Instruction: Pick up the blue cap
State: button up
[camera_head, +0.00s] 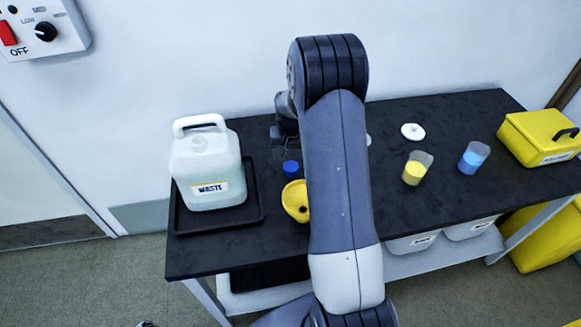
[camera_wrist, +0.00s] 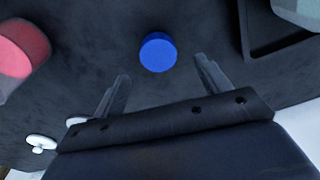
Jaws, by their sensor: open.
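The blue cap (camera_head: 291,168) is a small round cap on the black table, to the right of the waste jug's tray in the head view. In the wrist view the blue cap (camera_wrist: 158,52) lies ahead of my gripper, roughly in line with the gap between the fingers. My gripper (camera_wrist: 162,86) is open and empty, its two fingers spread apart. The cap does not appear to be between the fingertips or touched by them. In the head view my gripper (camera_head: 284,137) is dark, just behind the cap and partly hidden by my arm.
A white waste jug (camera_head: 209,167) stands in a black tray (camera_head: 250,213) at the left. A yellow funnel-like piece (camera_head: 295,200) lies in front of the cap. A red object (camera_wrist: 22,47) shows in the wrist view. Yellow (camera_head: 413,172) and blue (camera_head: 472,159) beakers stand to the right.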

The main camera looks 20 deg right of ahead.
aim_at(291, 166)
notch_tip(291, 166, down, 5)
jog(key=shift+w+d+r+p, duration=0.1)
jog(key=shift+w+p, duration=0.05)
jog(key=shift+p, duration=0.3)
jog(key=shift+c, duration=0.2)
jog(key=c, duration=1)
